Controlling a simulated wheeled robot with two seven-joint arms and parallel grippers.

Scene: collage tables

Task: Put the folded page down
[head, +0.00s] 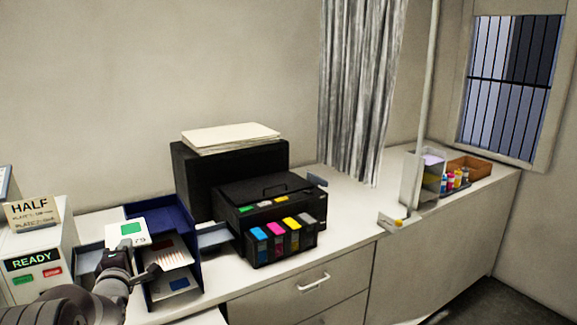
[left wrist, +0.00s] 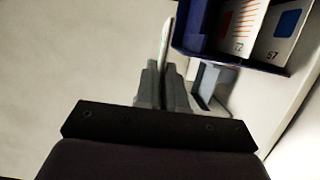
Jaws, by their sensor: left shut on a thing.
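The gripper is beside the blue sorting tray (head: 187,219), which also shows in the left wrist view (left wrist: 186,28). The arm hides part of the tray. Cards with red stripes (left wrist: 240,24) and a blue square (left wrist: 289,22) lie in it. My right gripper is out of view.
A white box with a READY display (head: 32,262) and a HALF sign (head: 32,212) stands at the left. A black printer (head: 268,205) with coloured cartridges stands right of the tray.

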